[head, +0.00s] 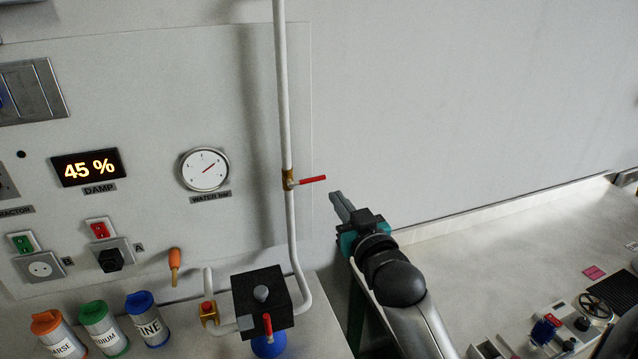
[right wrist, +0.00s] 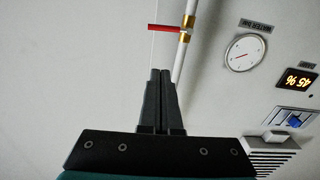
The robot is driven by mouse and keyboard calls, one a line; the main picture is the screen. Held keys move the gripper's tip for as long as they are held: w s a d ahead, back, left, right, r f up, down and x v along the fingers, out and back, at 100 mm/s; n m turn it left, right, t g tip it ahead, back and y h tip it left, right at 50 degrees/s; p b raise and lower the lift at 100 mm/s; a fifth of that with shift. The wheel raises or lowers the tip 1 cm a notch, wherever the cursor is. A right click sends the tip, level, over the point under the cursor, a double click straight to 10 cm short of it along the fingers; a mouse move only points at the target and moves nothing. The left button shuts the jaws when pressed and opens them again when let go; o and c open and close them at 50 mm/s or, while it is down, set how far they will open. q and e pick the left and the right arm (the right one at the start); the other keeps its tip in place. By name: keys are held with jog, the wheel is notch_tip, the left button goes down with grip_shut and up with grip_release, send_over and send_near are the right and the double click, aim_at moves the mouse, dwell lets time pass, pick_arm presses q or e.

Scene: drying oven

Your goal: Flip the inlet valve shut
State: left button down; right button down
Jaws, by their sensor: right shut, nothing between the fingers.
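A brass valve (head: 288,180) sits on the white vertical pipe (head: 283,90) against the wall. Its red lever (head: 313,180) sticks out to the right, roughly across the pipe. My right gripper (head: 338,205) is just right of and a little below the lever tip, apart from it. Its fingers are shut with nothing between them. In the right wrist view the shut fingers (right wrist: 159,75) point toward the red lever (right wrist: 164,28) and the brass valve (right wrist: 187,30), with a gap between. My left gripper is not in view.
A round water gauge (head: 204,169) and a "45 %" damp display (head: 88,167) are on the panel at left. Below stand a black box (head: 262,300) with a red lever, a small brass tap (head: 209,310) and several lidded jars. The wall right of the gripper is clear.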

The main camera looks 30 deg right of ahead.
send_near(315, 180)
jog(key=w+d+r, duration=0.1)
jog(key=w+r, duration=0.2)
jog(key=w, duration=0.2)
jog(key=shift+w+d+f+p, duration=0.2)
jog(key=shift+w+f, duration=0.15)
jog(key=shift+f, duration=0.15)
jog(key=shift+w+d+f+p, duration=0.1)
jog(key=shift+w+f+p, duration=0.1)
jog(key=shift+w+f, duration=0.25)
jog(key=shift+w+d+f+m, duration=0.1)
jog(key=shift+f+m, duration=0.3)
jog(key=shift+f, duration=0.15)
jog(key=shift+r, duration=0.15)
